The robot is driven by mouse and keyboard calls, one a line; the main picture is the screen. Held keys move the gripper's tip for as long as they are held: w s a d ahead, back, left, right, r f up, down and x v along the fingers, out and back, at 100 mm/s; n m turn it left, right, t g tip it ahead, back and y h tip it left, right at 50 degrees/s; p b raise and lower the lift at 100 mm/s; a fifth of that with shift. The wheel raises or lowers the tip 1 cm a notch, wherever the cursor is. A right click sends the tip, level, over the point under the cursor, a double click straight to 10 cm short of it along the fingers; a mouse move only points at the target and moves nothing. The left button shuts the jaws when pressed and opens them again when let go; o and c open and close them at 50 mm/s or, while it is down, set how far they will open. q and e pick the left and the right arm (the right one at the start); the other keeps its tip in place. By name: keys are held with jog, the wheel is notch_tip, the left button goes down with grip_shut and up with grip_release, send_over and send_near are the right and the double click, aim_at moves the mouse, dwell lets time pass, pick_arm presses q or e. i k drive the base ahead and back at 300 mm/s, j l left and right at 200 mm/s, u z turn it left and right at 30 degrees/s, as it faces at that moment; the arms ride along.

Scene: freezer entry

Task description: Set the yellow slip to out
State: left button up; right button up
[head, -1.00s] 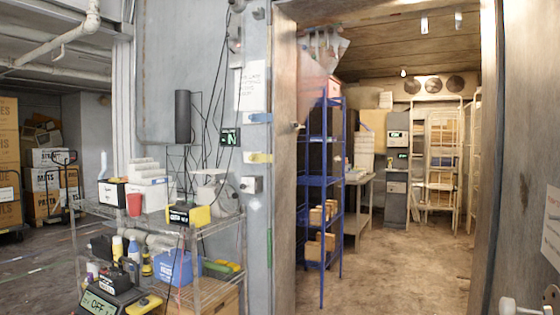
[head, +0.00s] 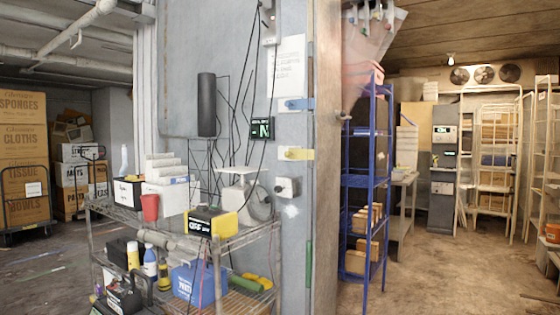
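The yellow slip (head: 298,154) is on the narrow grey wall strip left of the freezer doorway. It lies level, with a pale part toward its left end. Its marking is too small to read, so I cannot tell its setting. A similar blue slip (head: 300,104) sits above it on the same strip. Neither of my grippers is in view, and nothing touches the slips.
A wire shelf cart (head: 255,238) stands below and left of the slips, holding a yellow-black device (head: 211,222), a scale (head: 240,174) and a red cup (head: 150,207). A grey switch box (head: 287,187) is below the yellow slip. Blue shelving (head: 356,181) stands inside the doorway.

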aim_at(299, 154)
jog(key=i+z, duration=0.2)
jog(key=i, duration=0.2)
jog(key=i+l+u, duration=0.25)
jog(key=i+l, duration=0.25)
jog(key=i, duration=0.2)
jog(key=i+l+u, duration=0.25)
jog(key=i+l, duration=0.35)
jog(key=i+l+u, duration=0.25)
jog(key=i+l, duration=0.35)
jog(key=l, duration=0.15)
